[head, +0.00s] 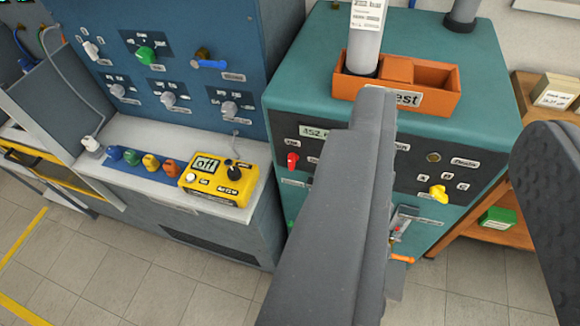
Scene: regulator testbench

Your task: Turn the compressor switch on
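My gripper (460,108) shows as two dark grey fingers, one large in the middle and one at the right edge. They are wide apart with nothing held between them. Behind the gap is a teal machine (490,75) with a dark front panel. The panel has a red knob (292,160), a yellow knob (438,193), a lit display (314,132) and small labels. The left finger hides part of this panel. I cannot read which control is the compressor switch.
A blue panel (180,20) at left carries a green knob (146,55) and several grey knobs. On its ledge stands a yellow box (219,183) with a display reading "off". An orange tray (434,98) sits on the teal machine. A wooden shelf (529,88) stands at right.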

